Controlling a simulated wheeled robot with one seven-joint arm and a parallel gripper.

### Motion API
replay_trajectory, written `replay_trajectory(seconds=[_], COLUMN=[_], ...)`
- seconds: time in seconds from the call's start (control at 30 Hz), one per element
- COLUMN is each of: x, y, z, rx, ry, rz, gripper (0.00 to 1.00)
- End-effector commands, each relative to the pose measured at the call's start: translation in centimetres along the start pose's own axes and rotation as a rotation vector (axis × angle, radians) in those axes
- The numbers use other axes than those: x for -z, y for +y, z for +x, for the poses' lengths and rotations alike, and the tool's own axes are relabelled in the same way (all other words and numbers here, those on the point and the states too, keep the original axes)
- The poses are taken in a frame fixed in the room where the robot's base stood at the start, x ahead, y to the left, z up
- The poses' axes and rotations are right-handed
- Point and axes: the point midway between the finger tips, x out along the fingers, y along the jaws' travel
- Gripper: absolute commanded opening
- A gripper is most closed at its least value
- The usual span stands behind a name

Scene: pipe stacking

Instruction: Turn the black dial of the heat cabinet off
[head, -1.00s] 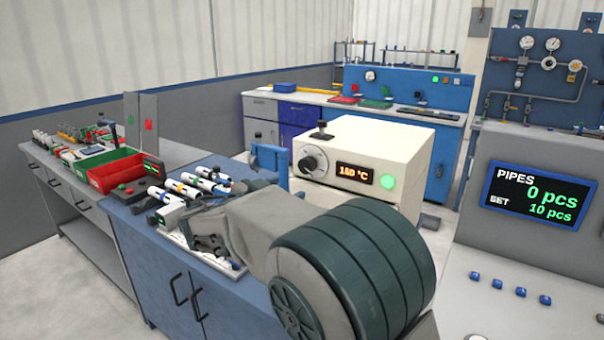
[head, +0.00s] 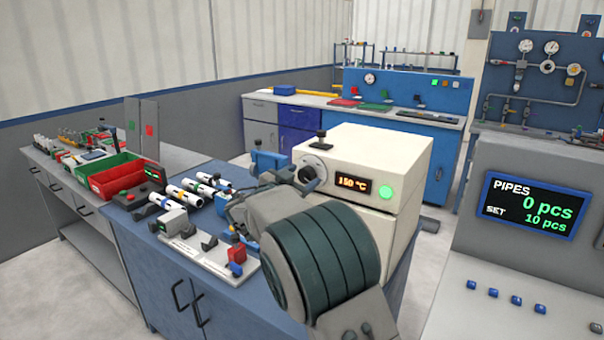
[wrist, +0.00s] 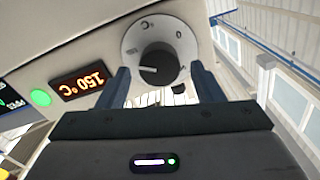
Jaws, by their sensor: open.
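The heat cabinet (head: 385,150) is a cream box on the blue bench, with a lit green lamp (head: 385,192) and an orange display (head: 354,186) reading 150 °C. In the wrist view, its black dial (wrist: 158,62) sits on a pale round plate with small marks, and its white pointer line points left in the picture. My gripper (wrist: 162,70) is open, with one dark blue finger on each side of the dial. I cannot tell whether either finger touches it. In the head view, my arm partly hides the dial area.
A black-knobbed fitting (head: 320,136) stands on the cabinet top. A blue clamp (head: 268,160) stands left of the cabinet. White pipes (head: 185,195) and a white fixture plate (head: 215,252) lie on the blue bench. Red (head: 122,178) and green bins stand further left.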

Motion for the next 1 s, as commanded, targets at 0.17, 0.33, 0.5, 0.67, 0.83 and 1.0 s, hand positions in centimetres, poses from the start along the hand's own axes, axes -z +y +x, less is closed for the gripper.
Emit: replay_trajectory(seconds=[0.17, 0.33, 0.5, 0.67, 0.83, 1.0], x=[0.00, -0.04, -0.03, -0.04, -0.19, -0.48], y=[-0.02, 0.00, 0.00, -0.01, 0.03, 0.09], z=[0.72, 0.74, 0.72, 0.70, 0.69, 0.68], rx=[0.001, 0.001, 0.001, 0.001, 0.001, 0.001], ry=[-0.001, -0.001, -0.001, -0.001, -0.001, -0.001], rz=[0.001, 0.000, 0.001, 0.000, -0.011, -0.055], gripper=[0.60, 0.60, 0.27, 0.16, 0.16, 0.16])
